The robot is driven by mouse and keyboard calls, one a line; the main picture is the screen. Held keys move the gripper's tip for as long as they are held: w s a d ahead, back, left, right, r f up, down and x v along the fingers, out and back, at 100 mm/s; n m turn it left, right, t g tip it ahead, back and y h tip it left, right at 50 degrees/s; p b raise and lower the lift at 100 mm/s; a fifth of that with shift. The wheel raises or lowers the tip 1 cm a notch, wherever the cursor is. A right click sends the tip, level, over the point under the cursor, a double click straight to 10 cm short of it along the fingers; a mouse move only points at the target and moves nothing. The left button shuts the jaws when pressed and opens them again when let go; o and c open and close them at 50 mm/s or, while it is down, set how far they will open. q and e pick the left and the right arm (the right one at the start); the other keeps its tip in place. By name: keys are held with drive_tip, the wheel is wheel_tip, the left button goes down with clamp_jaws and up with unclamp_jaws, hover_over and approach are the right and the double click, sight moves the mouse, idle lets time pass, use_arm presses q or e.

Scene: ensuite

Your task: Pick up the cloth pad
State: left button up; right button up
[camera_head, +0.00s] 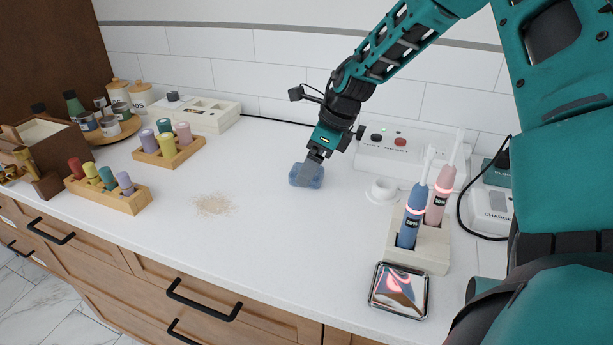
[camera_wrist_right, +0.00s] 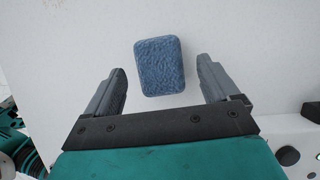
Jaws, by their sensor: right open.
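The cloth pad is a small blue, fuzzy rounded block. In the head view the cloth pad (camera_head: 300,178) lies on the white countertop, partly hidden by my right gripper (camera_head: 308,172) coming down from the upper right. In the right wrist view the cloth pad (camera_wrist_right: 160,66) lies ahead of and roughly midway between the two grey fingers of my right gripper (camera_wrist_right: 162,75). The fingers are spread wide, with a clear gap on both sides of the pad. My left gripper does not show.
Brown crumbs (camera_head: 213,205) lie on the countertop (camera_head: 270,250) left of the pad. A white switch box (camera_head: 400,150) stands behind right, near a holder (camera_head: 432,250) with two toothbrushes. A metal tray (camera_head: 399,291) sits at front right. Wooden peg racks (camera_head: 105,190) stand left.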

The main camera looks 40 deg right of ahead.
drive_tip(key=shift+x, duration=0.75)
drive_tip(key=c, duration=1)
